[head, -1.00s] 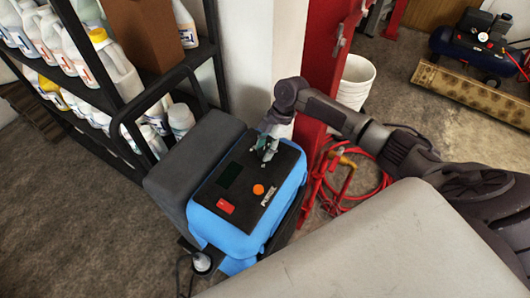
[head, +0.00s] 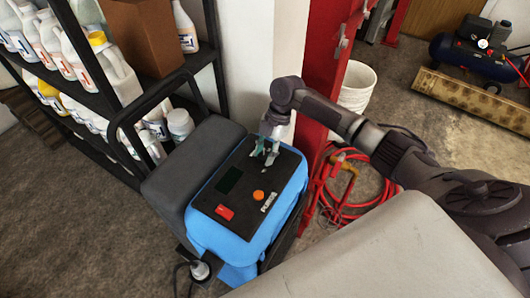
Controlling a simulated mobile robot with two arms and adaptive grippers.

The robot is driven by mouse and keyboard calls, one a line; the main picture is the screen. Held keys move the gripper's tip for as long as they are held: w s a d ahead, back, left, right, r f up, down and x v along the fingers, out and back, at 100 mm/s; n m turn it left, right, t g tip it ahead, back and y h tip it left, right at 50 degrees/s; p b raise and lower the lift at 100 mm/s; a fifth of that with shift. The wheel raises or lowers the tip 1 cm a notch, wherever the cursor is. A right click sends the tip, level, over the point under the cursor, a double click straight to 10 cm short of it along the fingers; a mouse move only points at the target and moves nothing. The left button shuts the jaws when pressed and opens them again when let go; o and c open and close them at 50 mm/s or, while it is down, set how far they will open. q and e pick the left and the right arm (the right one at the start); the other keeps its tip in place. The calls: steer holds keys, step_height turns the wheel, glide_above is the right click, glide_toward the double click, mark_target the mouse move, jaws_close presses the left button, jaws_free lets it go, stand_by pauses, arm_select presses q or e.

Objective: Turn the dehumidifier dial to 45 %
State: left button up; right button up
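The dehumidifier (head: 232,250) is a blue-bodied unit with a black top panel, a dark display (head: 229,180), a red label or switch (head: 225,212) and a round orange knob (head: 258,195). My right gripper (head: 264,155) points down at the far end of the panel, beyond the orange knob. Its two fingers look slightly apart. A small pale mark shows on the panel just below them. I cannot make out a dial; anything between the fingertips is hidden or too small to read. My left gripper is not in view.
A black shelf (head: 110,92) with several bottles and a brown box (head: 143,37) stands at left. A red post (head: 322,75), white bucket (head: 357,87) and coiled red hose (head: 345,210) lie behind my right arm. A grey surface (head: 400,255) fills the front right.

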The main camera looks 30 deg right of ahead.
steer(key=o, duration=0.4)
steer(key=shift+o, duration=0.2)
steer(key=shift+d+r, duration=0.1)
steer(key=shift+r, duration=0.1)
steer(key=v, duration=0.7)
